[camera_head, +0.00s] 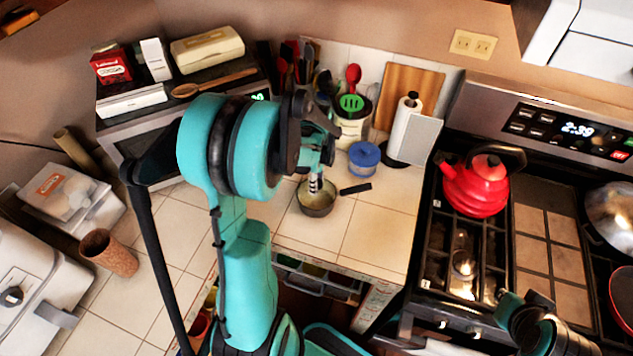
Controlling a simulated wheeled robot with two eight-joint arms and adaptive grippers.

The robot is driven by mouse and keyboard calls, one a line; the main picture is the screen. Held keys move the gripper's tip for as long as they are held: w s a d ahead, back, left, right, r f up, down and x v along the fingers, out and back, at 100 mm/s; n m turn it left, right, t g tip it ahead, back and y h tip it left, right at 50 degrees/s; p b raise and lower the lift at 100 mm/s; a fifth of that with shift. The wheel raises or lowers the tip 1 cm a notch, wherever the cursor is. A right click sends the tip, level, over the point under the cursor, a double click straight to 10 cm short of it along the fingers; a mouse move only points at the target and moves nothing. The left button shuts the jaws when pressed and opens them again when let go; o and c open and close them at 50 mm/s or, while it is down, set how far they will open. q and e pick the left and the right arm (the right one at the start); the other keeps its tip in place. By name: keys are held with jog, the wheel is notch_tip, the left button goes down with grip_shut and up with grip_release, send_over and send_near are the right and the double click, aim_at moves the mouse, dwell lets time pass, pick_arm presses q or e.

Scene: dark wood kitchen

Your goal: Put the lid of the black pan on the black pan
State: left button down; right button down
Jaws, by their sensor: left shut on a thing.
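The small black pan (317,209) sits on the tiled counter in the middle, with a dark handle (356,188) pointing right. My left gripper (315,184) comes down over the pan, with its fingers at the pan's centre. It is shut on what looks like the pan's lid (309,199), a greyish round surface within the pan's rim. The fingers hide part of it, and I cannot tell whether the lid rests on the rim or is just above it. My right gripper (510,303) shows only partly at the lower right, near the stove's front; its fingers are not clear.
A blue round container (364,155), a paper towel holder (408,130) and a utensil crock (352,130) stand behind the pan. A red kettle (476,187) is on the stove (463,245) to the right. Counter right of the pan is clear.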

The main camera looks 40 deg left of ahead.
pick_arm(q)
jog(key=shift+f, duration=0.4)
jog(key=c, duration=1.2)
grip_release()
jog(key=shift+o, duration=0.2)
jog(key=shift+r+p, duration=0.3)
jog(key=shift+r, duration=0.3)
notch_tip(320, 180, up, 11)
jog(key=p, duration=0.3)
jog(key=s+d+r+n+t, duration=0.2)
jog(key=s+d+n+t, duration=0.1)
jog(key=d+n, duration=0.4)
jog(key=s+d+r+n+t, duration=0.3)
jog(key=s+d+n, duration=0.3)
jog(key=d, duration=0.3)
jog(key=shift+s+r+n+t, duration=0.25)
jog(key=shift+n+t, duration=0.35)
jog(key=shift+n, duration=0.3)
